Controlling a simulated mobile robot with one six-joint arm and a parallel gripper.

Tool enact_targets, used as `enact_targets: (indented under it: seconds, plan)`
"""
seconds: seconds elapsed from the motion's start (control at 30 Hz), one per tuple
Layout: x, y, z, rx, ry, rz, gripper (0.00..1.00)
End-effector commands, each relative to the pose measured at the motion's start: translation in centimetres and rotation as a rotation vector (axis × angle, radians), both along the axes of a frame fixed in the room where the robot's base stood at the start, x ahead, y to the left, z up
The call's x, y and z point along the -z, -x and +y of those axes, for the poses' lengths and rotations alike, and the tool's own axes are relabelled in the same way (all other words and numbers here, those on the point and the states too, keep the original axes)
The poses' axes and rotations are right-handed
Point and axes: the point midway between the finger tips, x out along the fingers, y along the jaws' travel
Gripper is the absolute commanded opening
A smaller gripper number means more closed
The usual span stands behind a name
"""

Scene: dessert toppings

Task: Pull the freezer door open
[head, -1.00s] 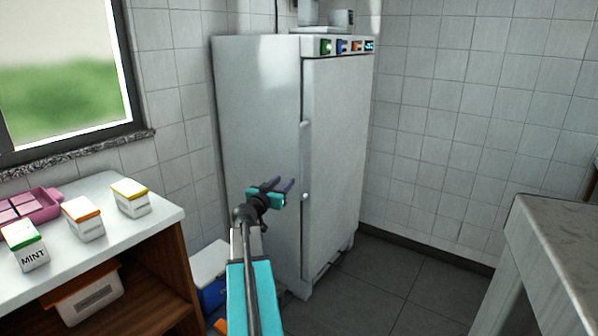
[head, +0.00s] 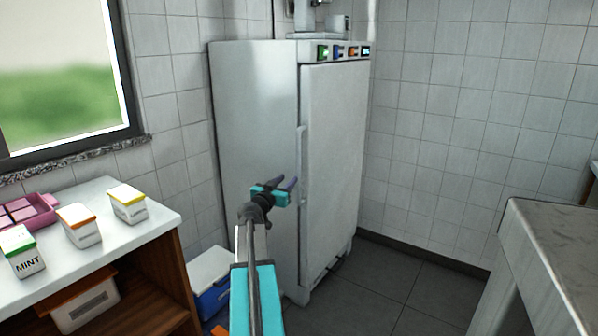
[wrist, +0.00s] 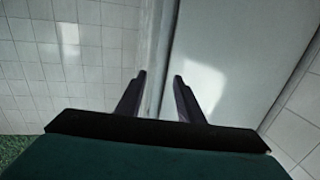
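The freezer (head: 255,130) is a tall white cabinet in the corner. Its door (head: 335,150) faces right and looks shut. A long vertical handle (head: 302,165) runs along the door's left edge. My gripper (head: 294,186) is raised in front of the freezer near the lower half of the handle. In the wrist view my gripper (wrist: 160,76) is open, its two dark fingers apart. The pale door (wrist: 225,50) and a vertical edge strip (wrist: 158,50) show beyond the fingertips.
A white counter (head: 150,222) with small cartons (head: 127,203) and a pink tray (head: 50,203) stands on the left. A blue box (head: 213,298) sits on the floor beside the freezer. A grey table (head: 560,235) is at the right. The floor (head: 385,280) between is clear.

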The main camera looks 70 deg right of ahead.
Motion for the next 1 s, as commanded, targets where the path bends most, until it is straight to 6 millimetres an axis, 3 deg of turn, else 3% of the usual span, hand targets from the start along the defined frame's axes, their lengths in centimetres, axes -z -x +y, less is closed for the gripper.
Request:
enact_targets:
  seconds: [1.0]
  plan:
    - [0.0,0.6,-9.9,0.003,0.0,0.001,0.34]
